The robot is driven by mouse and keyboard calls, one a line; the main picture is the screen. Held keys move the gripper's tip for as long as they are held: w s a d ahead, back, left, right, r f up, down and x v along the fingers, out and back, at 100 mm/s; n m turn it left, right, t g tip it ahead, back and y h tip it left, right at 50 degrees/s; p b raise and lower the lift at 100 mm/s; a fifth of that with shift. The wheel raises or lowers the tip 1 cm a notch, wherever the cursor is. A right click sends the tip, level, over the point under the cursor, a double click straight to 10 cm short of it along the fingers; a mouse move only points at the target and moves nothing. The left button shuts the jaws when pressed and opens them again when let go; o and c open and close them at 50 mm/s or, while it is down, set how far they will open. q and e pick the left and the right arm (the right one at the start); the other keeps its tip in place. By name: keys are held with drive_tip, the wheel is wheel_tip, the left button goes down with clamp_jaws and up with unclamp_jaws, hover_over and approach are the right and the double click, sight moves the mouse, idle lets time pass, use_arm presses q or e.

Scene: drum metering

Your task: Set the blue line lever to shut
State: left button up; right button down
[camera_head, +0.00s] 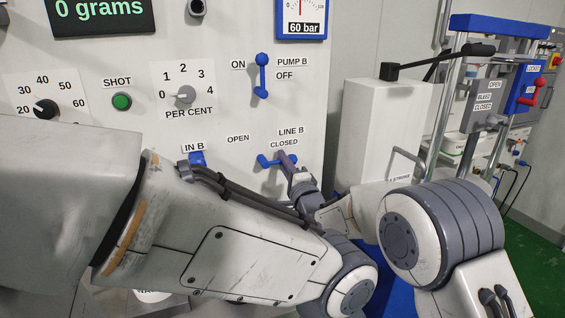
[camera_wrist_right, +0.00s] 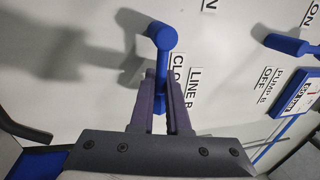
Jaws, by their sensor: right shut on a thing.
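The blue line lever (camera_head: 264,160) is on the white panel, below the LINE B label and between the OPEN and CLOSED labels. Its handle lies roughly level and points right, toward the CLOSED side. In the right wrist view the blue round end (camera_wrist_right: 166,38) of the lever stands beyond the fingertips, and its bar runs back between them. My right gripper (camera_head: 287,160) is shut on the lever's bar; it also shows in the right wrist view (camera_wrist_right: 161,88). The fingers hide part of the bar. My left gripper is not in view.
The blue pump lever (camera_head: 261,75) stands upright above. A blue IN B part (camera_head: 197,158) is at the left, partly behind a large arm link of mine. A white box (camera_head: 382,130) stands right of the panel. A red handle (camera_head: 537,92) is farther right.

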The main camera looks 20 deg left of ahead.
drive_tip(key=shift+w+d+f, duration=0.1)
drive_tip(key=shift+w+f, duration=0.05)
drive_tip(key=shift+f, duration=0.05)
drive_tip(key=c, duration=0.9)
unclamp_jaws()
drive_tip(key=shift+r, duration=0.1)
drive_tip(key=b+v, duration=0.1)
drive_tip(key=v, duration=0.9)
drive_tip(key=shift+s+d+b, duration=0.15)
drive_tip(key=shift+s+b, duration=0.05)
drive_tip(key=shift+b, duration=0.1)
